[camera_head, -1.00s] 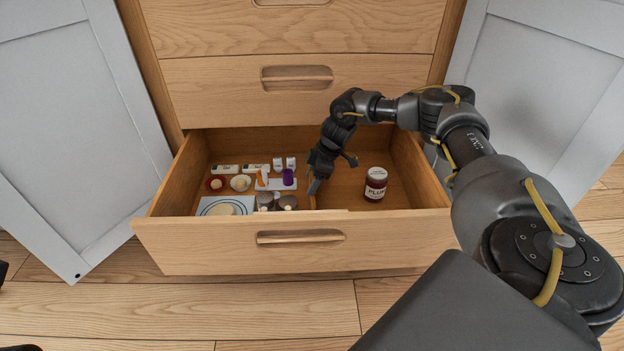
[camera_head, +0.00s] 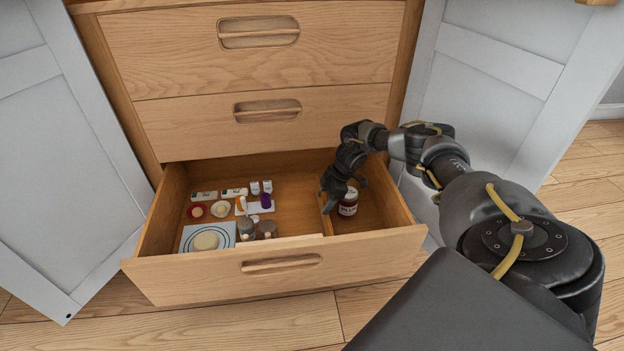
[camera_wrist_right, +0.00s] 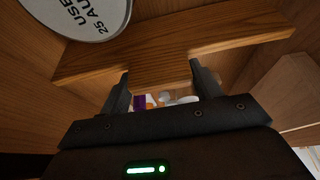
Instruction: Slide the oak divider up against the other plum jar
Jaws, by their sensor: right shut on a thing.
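The plum jar (camera_head: 348,205), dark red with a white label, stands in the right part of the open drawer (camera_head: 205,275). Its pale lid (camera_wrist_right: 85,12) shows at the upper left of the right wrist view. The oak divider (camera_wrist_right: 165,62) crosses that view between my fingers; in the head view a sliver of it (camera_head: 326,226) shows just left of the jar. My right gripper (camera_wrist_right: 160,88) is shut on the divider and partly hides the jar from the head camera. I cannot tell whether divider and jar touch. My left gripper is not in view.
Left of the divider lie a plate on a mat (camera_head: 207,240), two small lidded jars (camera_head: 257,229), bowls (camera_head: 220,209), a purple item (camera_head: 266,201) and small boxes (camera_head: 234,192). Bare drawer floor lies between them and the divider. Pale doors flank the drawer.

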